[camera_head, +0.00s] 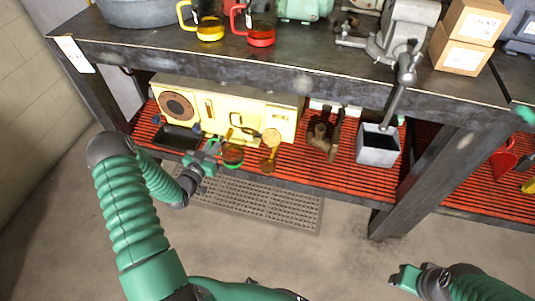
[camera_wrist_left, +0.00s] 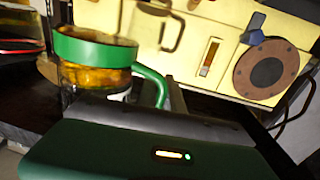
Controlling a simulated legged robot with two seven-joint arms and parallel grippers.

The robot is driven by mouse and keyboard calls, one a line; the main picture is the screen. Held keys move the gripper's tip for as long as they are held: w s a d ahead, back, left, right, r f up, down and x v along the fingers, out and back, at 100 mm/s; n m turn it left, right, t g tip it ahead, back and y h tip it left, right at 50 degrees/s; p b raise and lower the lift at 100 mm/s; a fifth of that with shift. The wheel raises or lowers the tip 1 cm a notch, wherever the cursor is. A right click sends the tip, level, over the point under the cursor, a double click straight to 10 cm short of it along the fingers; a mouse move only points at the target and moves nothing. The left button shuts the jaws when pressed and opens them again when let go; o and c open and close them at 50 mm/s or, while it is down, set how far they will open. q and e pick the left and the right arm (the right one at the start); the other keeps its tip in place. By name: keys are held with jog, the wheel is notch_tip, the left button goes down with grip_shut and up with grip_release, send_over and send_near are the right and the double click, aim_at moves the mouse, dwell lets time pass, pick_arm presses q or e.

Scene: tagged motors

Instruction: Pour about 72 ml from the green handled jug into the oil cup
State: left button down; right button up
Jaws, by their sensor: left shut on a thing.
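The green handled jug (camera_head: 232,154) is on the lower red-slatted shelf, in front of the cream machine, with amber liquid inside. My left gripper (camera_head: 211,154) is shut on its handle from the left. In the left wrist view the jug (camera_wrist_left: 95,50) shows its green band and amber contents, and its green handle (camera_wrist_left: 158,88) runs down to the gripper. Just right of the jug in the head view is a small amber and brass vessel (camera_head: 268,163), which looks like the oil cup. My right gripper (camera_head: 405,278) is low at the right, far from both; its jaws are unclear.
The cream machine (camera_head: 197,102) stands behind the jug. A dark tray (camera_head: 178,137) lies left of it. A brown metal fitting (camera_head: 322,138) and a grey square bin (camera_head: 378,146) stand to the right. The bench top (camera_head: 280,75) overhangs the shelf; yellow and red handled jugs stand on it.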

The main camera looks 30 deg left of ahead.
aim_at(219, 140)
pick_arm(q)
jog(key=d+r+m+p, duration=0.2)
jog(key=m, duration=0.1)
jog(key=w+d+r+m+p, duration=0.1)
jog(key=r, duration=0.1)
jog(key=shift+r+g, duration=0.1)
jog(key=shift+g, duration=0.3)
jog(key=r+p, duration=0.1)
jog(key=d+r+m+p, duration=0.1)
jog(key=m, duration=0.1)
jog(key=shift+w+d+r+p, duration=0.15)
jog(key=shift+d+r+p, duration=0.1)
jog(key=shift+r+p, duration=0.15)
jog(key=shift+w+d+r+m+g+y+p, duration=0.15)
jog(key=shift+d+r+m+p, duration=0.25)
jog(key=shift+r+m, duration=0.15)
jog(key=shift+w+d+r+m+g+y+p, duration=0.15)
jog(key=shift+d+r+m+p, duration=0.2)
jog(key=shift+m, duration=0.3)
jog(key=shift+d+r+m, duration=0.15)
jog(key=shift+r+m, duration=0.05)
jog(key=shift+m, duration=0.3)
jog(key=shift+w+d+r+m+y+p, duration=0.15)
jog(key=shift+d+r+m+p, duration=0.15)
jog(key=shift+r+p, duration=0.2)
jog(key=shift+d+r+m+y+p, duration=0.2)
jog(key=shift+r+m+p, duration=0.2)
jog(key=shift+p, duration=0.15)
